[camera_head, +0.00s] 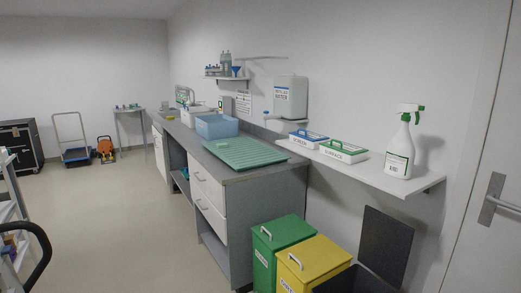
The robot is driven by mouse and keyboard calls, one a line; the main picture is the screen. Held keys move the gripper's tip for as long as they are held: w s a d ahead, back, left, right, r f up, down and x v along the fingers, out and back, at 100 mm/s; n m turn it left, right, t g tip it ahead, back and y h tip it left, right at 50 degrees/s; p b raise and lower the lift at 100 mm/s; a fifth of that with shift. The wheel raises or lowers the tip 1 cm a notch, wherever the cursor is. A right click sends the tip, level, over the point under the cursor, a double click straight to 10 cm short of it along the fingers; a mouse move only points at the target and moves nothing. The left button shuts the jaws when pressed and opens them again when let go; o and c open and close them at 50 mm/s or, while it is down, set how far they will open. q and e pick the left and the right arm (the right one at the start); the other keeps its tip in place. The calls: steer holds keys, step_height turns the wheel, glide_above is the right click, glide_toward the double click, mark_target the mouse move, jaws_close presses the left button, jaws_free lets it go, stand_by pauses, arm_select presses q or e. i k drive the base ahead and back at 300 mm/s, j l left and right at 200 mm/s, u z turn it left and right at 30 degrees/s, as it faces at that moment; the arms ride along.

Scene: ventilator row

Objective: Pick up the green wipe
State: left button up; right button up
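A white box labelled "SURFACE" with a green top (344,150) sits on the white wall shelf (400,183). A white, handle-like shape shows on its green top. I cannot tell whether the green is a folded wipe or a lid. A similar box labelled "SCREEN" with a blue top (308,138) stands just left of it. A small pale green item (222,145) lies on the ribbed green mat (250,155) on the counter; it is too small to identify. Neither of my grippers is in view.
A spray bottle (400,150) stands right of the boxes. Green (278,250) and yellow (315,262) bins and an open dark bin (355,281) stand below the shelf. A blue tub (217,126) is on the counter. The floor (150,220) at centre left is clear.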

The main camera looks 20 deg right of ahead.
mark_target(219, 145)
steer(key=i+l+z, duration=0.15)
steer(key=i, duration=1.05)
steer(key=i+j+u, duration=0.1)
steer(key=i+u, duration=0.15)
steer(key=i, duration=0.65)
steer(key=i+l+u, duration=0.25)
steer(key=i, duration=0.65)
steer(key=i+j+u, duration=0.15)
steer(key=i+u, duration=0.3)
steer(key=i, duration=0.15)
steer(key=i+u, duration=0.45)
steer(key=i, duration=0.15)
steer(key=i+l+u, duration=0.3)
steer(key=i+u, duration=0.15)
steer(key=i, duration=0.15)
steer(key=i+j+z, duration=0.15)
steer(key=i+z, duration=0.2)
steer(key=i+j+z, duration=0.3)
steer(key=i, duration=0.2)
